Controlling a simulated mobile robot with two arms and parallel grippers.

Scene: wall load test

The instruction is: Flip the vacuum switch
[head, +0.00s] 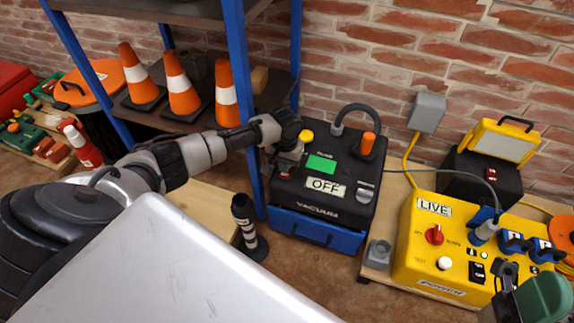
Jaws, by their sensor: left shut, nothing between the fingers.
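The vacuum (309,208) is a black box on a blue base against the brick wall. Its top carries a white OFF label (326,187), a green panel (321,164), a silver dial and an orange-capped post. A small red switch-like part (285,174) shows at the left of the top. My left gripper (286,164) reaches in from the left, shut and empty, over that corner, close to the red part. I cannot tell whether they touch. The fingertips are small and partly hidden.
A yellow box (408,245) labelled LIVE, with plugs and a red knob, stands right. A blue-post shelf (251,110) with orange cones (182,84) stands left of the vacuum. A black post (244,222) stands in front. A green and dark object (544,297) fills the bottom right corner.

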